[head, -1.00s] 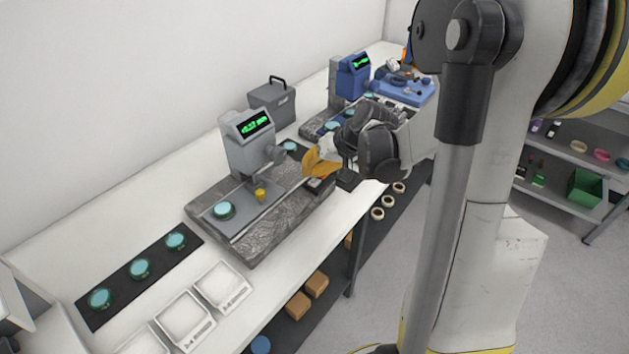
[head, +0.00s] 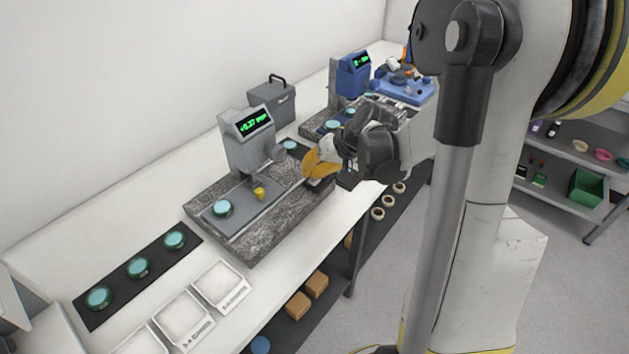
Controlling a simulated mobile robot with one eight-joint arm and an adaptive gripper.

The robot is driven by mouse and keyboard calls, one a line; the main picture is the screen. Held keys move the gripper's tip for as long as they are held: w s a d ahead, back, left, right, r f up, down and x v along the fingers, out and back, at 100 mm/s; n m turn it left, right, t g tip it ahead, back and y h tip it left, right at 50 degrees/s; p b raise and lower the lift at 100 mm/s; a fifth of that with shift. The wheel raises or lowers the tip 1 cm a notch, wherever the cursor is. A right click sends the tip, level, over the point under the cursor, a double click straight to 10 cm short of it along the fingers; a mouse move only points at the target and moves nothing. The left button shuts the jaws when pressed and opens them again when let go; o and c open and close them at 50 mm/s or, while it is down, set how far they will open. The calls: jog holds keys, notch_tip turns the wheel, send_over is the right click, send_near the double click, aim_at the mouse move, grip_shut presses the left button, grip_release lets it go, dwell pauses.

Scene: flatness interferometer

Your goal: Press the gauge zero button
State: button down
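The grey gauge (head: 247,150) with a lit green display (head: 254,125) stands on a speckled granite base (head: 268,228). The digits are too small to read surely. My gripper (head: 314,170), with orange fingers, is at the right end of this base, its tips pointing down and left. A small dark box (head: 318,184) sits at the base's right end, just under the fingers and largely hidden by them; it may carry the zero button, but I see no button clearly. I cannot tell whether the fingers touch it, or whether they are open or shut.
A teal disc (head: 223,208) and a yellow piece (head: 259,193) are on the plate below the gauge. A black mat (head: 119,285) with teal discs and white trays (head: 220,285) lie at the left. A blue gauge (head: 353,78) and a grey case (head: 272,103) stand behind.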

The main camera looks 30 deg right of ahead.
aim_at(310, 179)
jog(key=shift+f+b, duration=0.4)
jog(key=shift+f, duration=0.05)
dwell(0.6)
jog(key=shift+r, duration=0.1)
jog(key=shift+r+p, duration=0.7)
jog(key=shift+r, duration=0.1)
notch_tip(310, 179, up, 5)
jog(key=p, duration=0.4)
dwell(0.9)
